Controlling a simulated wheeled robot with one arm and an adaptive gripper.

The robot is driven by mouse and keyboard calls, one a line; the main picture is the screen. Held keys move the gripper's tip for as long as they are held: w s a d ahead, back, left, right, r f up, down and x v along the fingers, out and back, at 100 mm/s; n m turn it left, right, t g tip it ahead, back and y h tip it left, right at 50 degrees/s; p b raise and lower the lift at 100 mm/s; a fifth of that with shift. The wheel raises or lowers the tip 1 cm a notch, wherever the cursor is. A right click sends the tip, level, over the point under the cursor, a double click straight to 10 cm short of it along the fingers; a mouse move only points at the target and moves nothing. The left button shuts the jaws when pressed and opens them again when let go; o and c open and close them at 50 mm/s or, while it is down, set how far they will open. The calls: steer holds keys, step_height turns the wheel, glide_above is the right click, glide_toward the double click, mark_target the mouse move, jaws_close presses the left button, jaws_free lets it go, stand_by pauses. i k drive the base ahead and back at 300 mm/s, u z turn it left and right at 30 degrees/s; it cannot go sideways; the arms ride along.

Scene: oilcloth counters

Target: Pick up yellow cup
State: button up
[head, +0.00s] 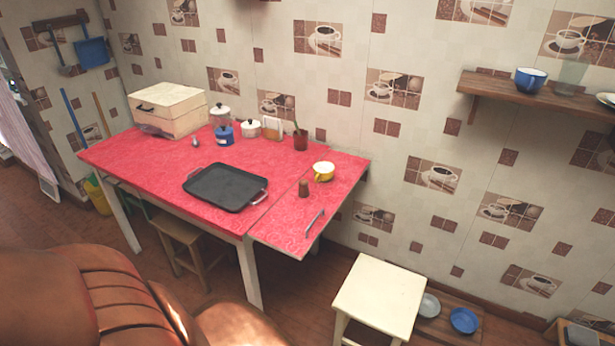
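The yellow cup (325,174) has a pale inside and stands upright on the red oilcloth table (240,235). It is on the right part of the table, near the back edge by the wall. Its handle faces the front, toward the viewer. Nothing covers the cup. My gripper does not show in the head view.
A brown shaker-like object (304,188) stands just in front of the cup, and a metal handle-like item (314,223) lies nearer the front edge. A black tray (225,187) lies left. A plant pot (300,140) stands behind left. A white stool (378,296) stands below right.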

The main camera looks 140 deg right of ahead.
mark_target(323, 171)
steer(key=z, duration=4.85)
steer(key=k, duration=0.3)
steer(key=z, duration=0.6)
steer(key=i, duration=1)
steer(key=u, duration=1.35)
steer(key=i, duration=0.4)
steer(key=u, duration=0.45)
